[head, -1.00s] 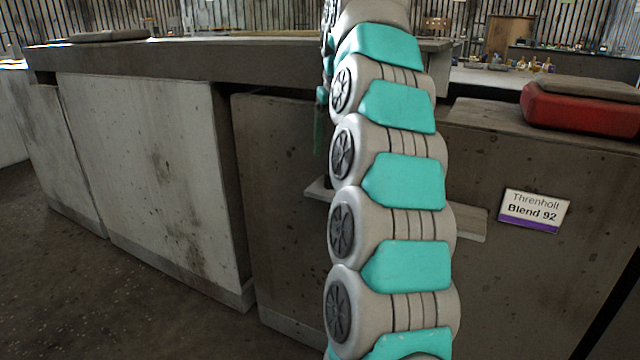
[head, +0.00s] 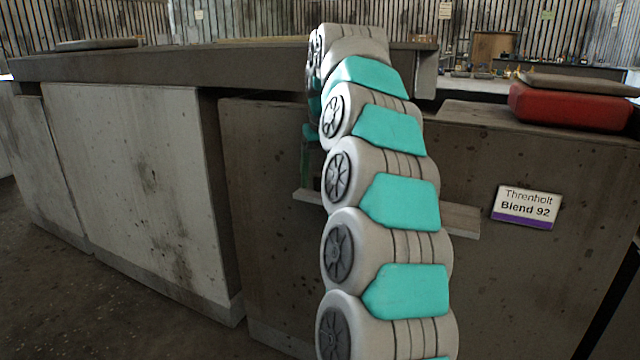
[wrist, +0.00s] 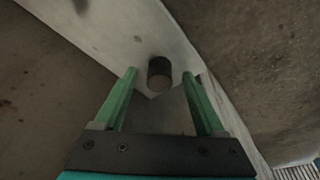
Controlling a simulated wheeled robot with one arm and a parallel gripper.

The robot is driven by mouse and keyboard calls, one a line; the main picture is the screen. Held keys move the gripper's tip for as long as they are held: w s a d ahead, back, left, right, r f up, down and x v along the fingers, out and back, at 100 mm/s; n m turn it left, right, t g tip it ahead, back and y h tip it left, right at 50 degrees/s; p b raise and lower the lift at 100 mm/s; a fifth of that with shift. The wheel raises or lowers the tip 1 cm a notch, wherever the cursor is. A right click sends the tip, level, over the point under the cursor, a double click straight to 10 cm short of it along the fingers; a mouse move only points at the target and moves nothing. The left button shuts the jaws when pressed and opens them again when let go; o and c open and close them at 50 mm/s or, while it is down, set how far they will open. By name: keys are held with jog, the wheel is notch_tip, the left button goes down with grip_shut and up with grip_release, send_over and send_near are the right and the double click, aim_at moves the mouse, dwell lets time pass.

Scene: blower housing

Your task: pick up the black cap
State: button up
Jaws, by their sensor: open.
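The black cap (wrist: 159,73) shows in the wrist view as a small dark, round-ended piece on a pale narrow surface. It lies ahead of my gripper (wrist: 158,72), roughly centred between the two green fingers. The fingers are apart, and nothing is held between them. I cannot tell the exact gap from the fingertips to the cap. In the head view my arm hides the cap, and only a little of the green gripper shows behind the arm.
A narrow ledge (head: 462,220) juts from the dark cabinet (head: 265,200) behind my arm. A red case (head: 570,107) sits on the right counter. A sign reading "Threnholt Blend 92" (head: 526,206) is on the cabinet front. Open floor (head: 90,300) lies at the lower left.

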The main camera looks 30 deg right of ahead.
jog(key=shift+c, duration=0.2)
grip_shut()
dwell(0.4)
